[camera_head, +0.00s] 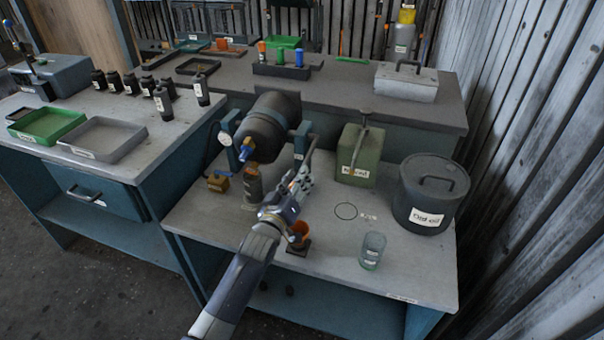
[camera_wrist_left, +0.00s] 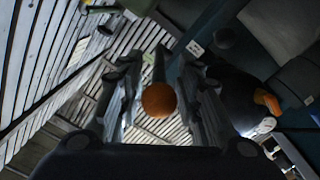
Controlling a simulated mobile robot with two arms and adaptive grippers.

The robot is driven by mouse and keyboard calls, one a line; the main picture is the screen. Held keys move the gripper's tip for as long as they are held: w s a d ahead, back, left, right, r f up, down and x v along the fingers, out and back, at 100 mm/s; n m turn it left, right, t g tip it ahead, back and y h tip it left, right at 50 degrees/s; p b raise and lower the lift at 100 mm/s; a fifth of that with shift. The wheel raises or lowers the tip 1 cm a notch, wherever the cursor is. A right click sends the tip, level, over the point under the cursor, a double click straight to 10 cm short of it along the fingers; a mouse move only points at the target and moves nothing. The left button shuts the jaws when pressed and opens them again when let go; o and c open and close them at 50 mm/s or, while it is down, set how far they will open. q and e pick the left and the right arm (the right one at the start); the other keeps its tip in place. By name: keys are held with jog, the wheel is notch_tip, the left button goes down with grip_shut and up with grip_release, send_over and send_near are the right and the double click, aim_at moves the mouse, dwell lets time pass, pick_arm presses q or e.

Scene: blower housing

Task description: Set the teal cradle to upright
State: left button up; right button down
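The teal cradle (camera_head: 301,139) stands on the front workbench. Its teal posts flank a dark, rounded blower housing (camera_head: 267,128), which lies tilted, its near end toward the lower left. A blue fitting (camera_head: 246,151) shows at that end. My left gripper (camera_head: 301,181) is just to the right of and in front of the cradle, partly covering its lower right side. In the left wrist view its fingers (camera_wrist_left: 160,100) are apart, with a round orange knob (camera_wrist_left: 158,100) showing between them. I cannot tell whether they touch it. My right gripper is not in view.
On the same bench are a green oil can (camera_head: 356,157), a dark lidded pot (camera_head: 430,195), a clear glass (camera_head: 372,250), a small orange-topped object (camera_head: 299,232) and a brass-coloured block (camera_head: 218,182). Trays and dark bottles are on the left bench. The front-right bench edge is clear.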

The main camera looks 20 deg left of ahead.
pick_arm(q)
jog(key=shift+w+d, duration=0.15)
jog(key=shift+w, duration=1.3)
grip_shut()
